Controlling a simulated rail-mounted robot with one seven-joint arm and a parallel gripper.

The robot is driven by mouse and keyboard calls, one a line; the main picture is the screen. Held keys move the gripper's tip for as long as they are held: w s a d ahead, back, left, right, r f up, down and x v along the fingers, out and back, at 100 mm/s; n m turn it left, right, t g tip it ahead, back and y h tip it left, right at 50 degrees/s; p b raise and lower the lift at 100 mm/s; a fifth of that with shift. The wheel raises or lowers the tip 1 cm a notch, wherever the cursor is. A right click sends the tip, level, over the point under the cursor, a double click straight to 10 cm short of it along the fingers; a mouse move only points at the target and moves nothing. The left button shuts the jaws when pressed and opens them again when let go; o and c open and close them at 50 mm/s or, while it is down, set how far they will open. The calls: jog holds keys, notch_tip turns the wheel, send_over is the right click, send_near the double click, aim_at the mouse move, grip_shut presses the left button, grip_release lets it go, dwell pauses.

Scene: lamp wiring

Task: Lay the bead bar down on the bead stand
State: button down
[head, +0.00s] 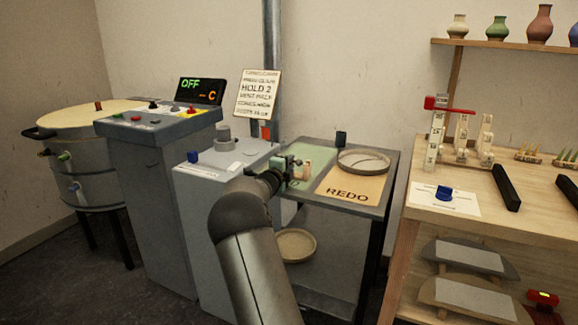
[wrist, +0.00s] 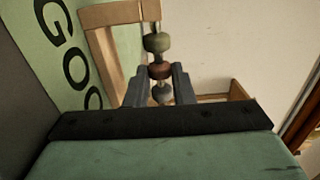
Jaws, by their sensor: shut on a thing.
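In the wrist view my gripper (wrist: 159,78) is shut on the bead bar (wrist: 157,43), a thin rod with a greenish, a red-brown and a grey bead in line. Behind it stands a light wooden frame (wrist: 98,42), which looks like the bead stand, by the green GOOD area. The bar overlaps the frame in the picture; I cannot tell whether they touch. In the head view my gripper (head: 295,171) is over the green part of the table, beside a small wooden piece (head: 306,170). The bar is too small to make out there.
A round dish (head: 363,162) lies on the tan REDO area (head: 346,190). A small black block (head: 341,138) stands at the table's back edge. A grey cabinet (head: 205,175) is left of the table. A wooden bench (head: 430,220) with racks is at right.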

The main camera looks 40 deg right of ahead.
jog(key=shift+f, duration=0.75)
jog(key=c, duration=1.2)
grip_release()
jog(key=shift+f, duration=0.1)
jog(key=shift+o, duration=0.2)
jog(key=shift+a, duration=0.1)
jog(key=s+a+r+n+y+p, duration=0.35)
jog(key=s+a+n+y, duration=0.2)
jog(key=a, duration=0.65)
jog(key=s+a+r+n+t+y+p, duration=0.1)
jog(key=s+a+r+n+y+p, duration=0.35)
jog(key=a, duration=0.75)
jog(key=s+a+r+n+y+p, duration=0.1)
jog(key=s+a+n+y+p, duration=0.5)
jog(key=a, duration=0.6)
jog(key=s+a+r+n+g+p, duration=0.1)
jog(key=s+a+n+g+p, duration=0.1)
jog(key=s+n, duration=0.3)
jog(key=s+a+r+n+g+p, duration=0.1)
jog(key=s+a+n+g+p, duration=0.2)
jog(key=s, duration=1.1)
jog(key=s+a+r+n+g+p, duration=0.1)
jog(key=s+n+g, duration=0.3)
jog(key=s, duration=0.6)
jog(key=a+n+p, duration=0.1)
jog(key=n, duration=0.1)
jog(key=shift+s+a+r+n+p, duration=0.25)
jog(key=shift+a+r+n+p, duration=0.05)
jog(key=shift+a+r, duration=0.05)
